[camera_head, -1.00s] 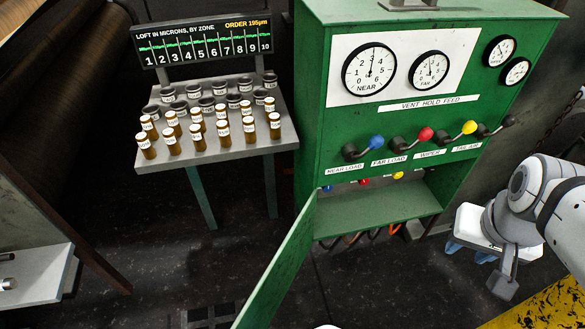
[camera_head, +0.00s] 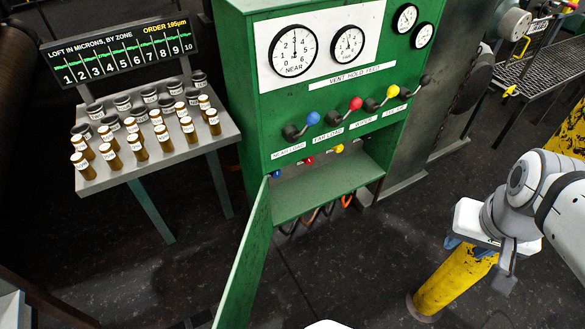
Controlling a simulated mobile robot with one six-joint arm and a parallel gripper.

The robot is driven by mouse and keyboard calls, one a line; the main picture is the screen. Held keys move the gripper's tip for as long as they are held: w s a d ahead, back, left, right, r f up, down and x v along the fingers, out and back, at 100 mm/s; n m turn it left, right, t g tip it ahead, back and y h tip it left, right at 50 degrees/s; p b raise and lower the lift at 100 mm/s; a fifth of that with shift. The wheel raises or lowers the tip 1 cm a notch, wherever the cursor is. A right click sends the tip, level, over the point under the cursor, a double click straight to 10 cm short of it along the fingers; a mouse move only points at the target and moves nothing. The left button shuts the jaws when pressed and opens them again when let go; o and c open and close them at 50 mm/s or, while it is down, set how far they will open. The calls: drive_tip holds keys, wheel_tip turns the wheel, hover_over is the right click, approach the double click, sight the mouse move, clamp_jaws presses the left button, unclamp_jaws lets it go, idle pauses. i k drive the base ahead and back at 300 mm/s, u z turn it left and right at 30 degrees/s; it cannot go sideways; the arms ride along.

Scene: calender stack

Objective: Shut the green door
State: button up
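The green door (camera_head: 243,268) stands swung open toward me, seen nearly edge-on. It joins the green cabinet (camera_head: 240,75) at the left side of its lower opening. Inside the opening is a green shelf (camera_head: 325,190), with small blue, red and yellow knobs above it. My gripper (camera_head: 468,248) is at the right, well apart from the door and cabinet. Its white body has two blue fingertips that show apart, with nothing between them. The lower end of the door is cut off by the picture's bottom edge.
Levers with coloured knobs (camera_head: 355,104) stick out of the cabinet front. A small table (camera_head: 200,155) with several brown bottles stands left of it. A yellow post (camera_head: 455,282) stands beneath my gripper. Dark floor (camera_head: 345,265) is clear between the door and the post.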

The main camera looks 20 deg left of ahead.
sight(236, 302)
drive_tip(key=z, duration=1)
drive_tip(key=k, duration=2.3)
drive_tip(key=u, duration=1.15)
drive_tip(key=i, duration=1)
drive_tip(key=u, duration=0.75)
